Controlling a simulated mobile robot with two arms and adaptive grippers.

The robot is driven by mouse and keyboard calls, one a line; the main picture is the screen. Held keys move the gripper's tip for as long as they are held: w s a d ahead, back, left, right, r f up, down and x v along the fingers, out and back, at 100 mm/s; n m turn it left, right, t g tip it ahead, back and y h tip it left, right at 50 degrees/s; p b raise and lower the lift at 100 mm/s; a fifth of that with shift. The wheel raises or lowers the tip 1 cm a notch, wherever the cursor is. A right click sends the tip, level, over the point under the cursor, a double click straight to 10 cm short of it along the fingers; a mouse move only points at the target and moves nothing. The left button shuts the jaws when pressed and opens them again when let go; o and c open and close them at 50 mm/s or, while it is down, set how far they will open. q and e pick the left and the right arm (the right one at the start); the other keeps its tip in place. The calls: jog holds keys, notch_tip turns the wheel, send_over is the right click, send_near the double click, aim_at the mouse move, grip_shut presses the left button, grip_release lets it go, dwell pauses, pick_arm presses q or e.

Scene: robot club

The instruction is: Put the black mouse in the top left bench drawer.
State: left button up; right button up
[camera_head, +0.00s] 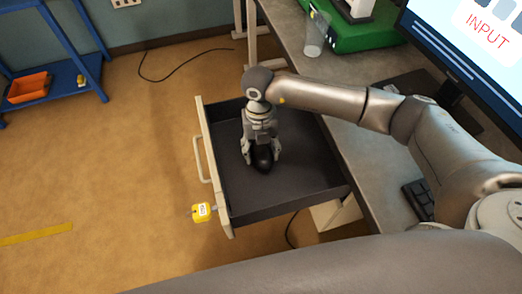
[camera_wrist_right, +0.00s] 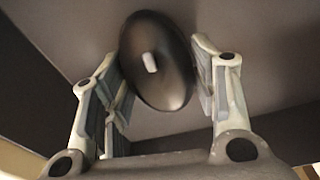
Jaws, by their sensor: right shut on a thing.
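The black mouse (camera_head: 263,158) is between the fingers of my right gripper (camera_head: 262,157), inside the open bench drawer (camera_head: 300,190). In the right wrist view the mouse (camera_wrist_right: 158,60) sits between the two fingers of the right gripper (camera_wrist_right: 160,85), with the dark drawer floor behind it. The right gripper is shut on the mouse. Whether the mouse touches the drawer floor I cannot tell. The drawer is pulled out, dark inside, with a pale front and handle (camera_head: 200,160). My left gripper is not in view.
A blue shelf (camera_head: 60,75) with an orange bin (camera_head: 28,87) stands far left. Floor at left is mostly open.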

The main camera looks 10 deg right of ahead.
jog(key=shift+f, duration=0.7)
jog(key=shift+f, duration=0.1)
jog(key=o, duration=1.3)
jog(key=r, duration=0.4)
jog(key=w+r, duration=0.1)
jog(key=r, duration=0.3)
jog(key=r+b, duration=0.1)
jog(key=r, duration=0.3)
jog(key=shift+w+r, duration=0.1)
jog(key=shift+w, duration=0.15)
